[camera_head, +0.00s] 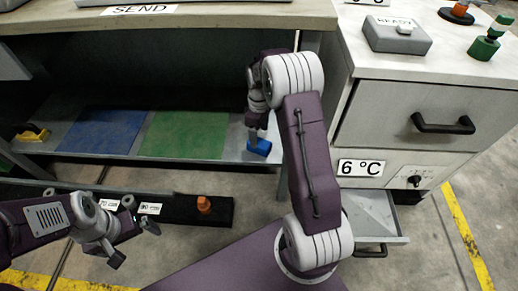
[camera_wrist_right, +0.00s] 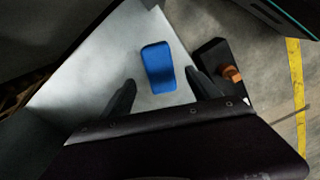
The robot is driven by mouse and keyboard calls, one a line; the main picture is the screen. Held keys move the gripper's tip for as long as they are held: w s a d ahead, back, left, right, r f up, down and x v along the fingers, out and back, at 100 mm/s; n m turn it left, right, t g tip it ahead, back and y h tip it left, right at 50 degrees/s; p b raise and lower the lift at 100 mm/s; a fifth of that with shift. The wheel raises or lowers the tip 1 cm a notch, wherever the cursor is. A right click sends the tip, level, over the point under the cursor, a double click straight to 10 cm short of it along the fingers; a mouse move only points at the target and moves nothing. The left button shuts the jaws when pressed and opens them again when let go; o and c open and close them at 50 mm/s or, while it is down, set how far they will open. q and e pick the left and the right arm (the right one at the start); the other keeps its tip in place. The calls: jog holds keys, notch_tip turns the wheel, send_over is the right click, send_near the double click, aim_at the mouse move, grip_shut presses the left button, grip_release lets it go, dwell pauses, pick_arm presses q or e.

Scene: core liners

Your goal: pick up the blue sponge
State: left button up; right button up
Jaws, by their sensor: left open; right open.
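The blue sponge (camera_head: 259,146) lies on the grey lower shelf, near its right end, in the head view. In the right wrist view the blue sponge (camera_wrist_right: 158,68) lies flat on the pale shelf surface, just beyond and between the fingertips. My left gripper (camera_head: 118,242) is at the lower left, away from the sponge, open and apparently empty.
A blue mat (camera_head: 102,131) and a green mat (camera_head: 185,135) lie on the shelf to the left. A black strip with an orange knob (camera_head: 204,204) is in front. The bench top (camera_head: 230,16) overhangs the shelf. A drawer cabinet (camera_head: 425,115) stands right, its lower drawer (camera_head: 374,216) open.

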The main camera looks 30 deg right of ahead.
aim_at(259, 142)
notch_tip(259, 142, down, 7)
jog(key=b, duration=0.5)
jog(key=shift+r, duration=0.2)
grip_shut()
jog(key=r+p, duration=0.7)
jog(key=p, duration=0.1)
jog(key=shift+w+a+r, duration=0.15)
jog(key=shift+a+r, duration=0.05)
jog(key=shift+r, duration=0.2)
jog(key=w+a+p, duration=0.4)
jog(key=w+a, duration=0.1)
jog(key=a, duration=0.3)
jog(key=w+a+p, duration=0.4)
jog(key=w+a, duration=0.1)
jog(key=a, duration=0.3)
jog(key=shift+a+f, duration=0.35)
jog(key=shift+f, duration=0.05)
